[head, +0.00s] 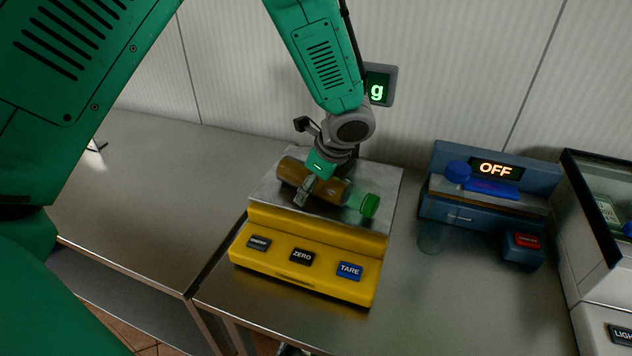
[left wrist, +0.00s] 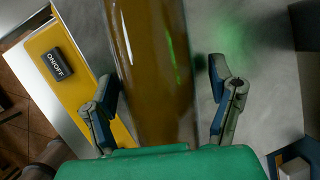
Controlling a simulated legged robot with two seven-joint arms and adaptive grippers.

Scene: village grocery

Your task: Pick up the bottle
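The bottle (head: 332,191) lies on its side on the metal plate of a yellow scale (head: 300,262). It has brown contents, a clear neck part and a green cap (head: 370,205) pointing right. My left gripper (head: 305,192) is over the bottle's middle. In the left wrist view the bottle (left wrist: 152,70) runs between the two fingers of my left gripper (left wrist: 162,78). The fingers are apart, with a gap beside the right finger, and the left finger is close to the bottle's side. Contact cannot be told. My right gripper is not in view.
The scale has several buttons and a display (head: 380,86) behind it. A blue device (head: 470,212) reading OFF stands to the right, with a clear cup (head: 433,237) before it. A glass-walled case (head: 600,250) is at far right. The left counter (head: 150,190) is mostly clear.

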